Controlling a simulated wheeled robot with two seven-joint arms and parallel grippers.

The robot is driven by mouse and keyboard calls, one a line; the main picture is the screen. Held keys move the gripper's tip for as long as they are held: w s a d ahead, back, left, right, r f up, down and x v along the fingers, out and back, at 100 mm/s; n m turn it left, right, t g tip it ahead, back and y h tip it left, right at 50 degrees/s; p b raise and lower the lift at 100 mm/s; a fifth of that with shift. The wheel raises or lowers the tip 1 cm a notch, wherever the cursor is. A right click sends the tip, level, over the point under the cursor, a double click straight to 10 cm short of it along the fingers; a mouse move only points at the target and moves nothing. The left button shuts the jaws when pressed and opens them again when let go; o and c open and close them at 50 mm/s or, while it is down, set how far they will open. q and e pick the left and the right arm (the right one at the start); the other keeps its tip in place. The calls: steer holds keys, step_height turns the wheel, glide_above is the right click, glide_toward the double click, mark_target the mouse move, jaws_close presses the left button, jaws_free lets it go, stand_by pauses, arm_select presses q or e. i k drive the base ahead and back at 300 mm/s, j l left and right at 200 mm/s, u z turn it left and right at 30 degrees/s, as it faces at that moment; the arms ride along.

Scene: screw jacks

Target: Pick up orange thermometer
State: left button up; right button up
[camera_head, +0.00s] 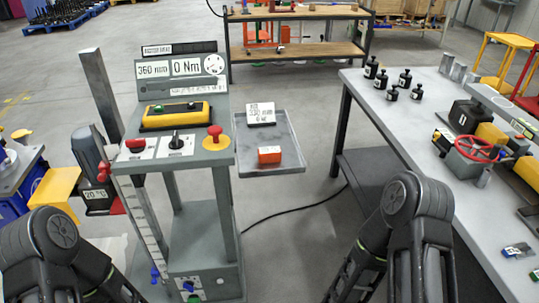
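A small orange-red box-shaped object (269,155) lies on the grey side tray (288,129) to the right of the console. It is the only clearly orange item near me, but it is too small to tell for sure that it is the thermometer. A white card with black print (261,114) stands behind it on the same tray. My black arms come in at the bottom left and bottom right. Both grippers are out of view, and nothing touches the orange object.
The console (184,140) carries a yellow-and-black device (176,115) and a red mushroom button (214,138). At right, a grey table (420,125) holds several black weights and a red handwheel (480,148). A cable lies on the floor between them. A shelf stands behind.

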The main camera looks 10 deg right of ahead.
mark_target(266, 155)
steer(key=i+l+z, duration=0.1)
steer(key=z, duration=0.3)
steer(key=i+l+z, duration=0.1)
steer(key=l+z, duration=0.15)
steer(key=z, duration=0.15)
steer(key=i+l+z, duration=0.1)
steer(key=z, duration=0.35)
steer(key=i, duration=0.05)
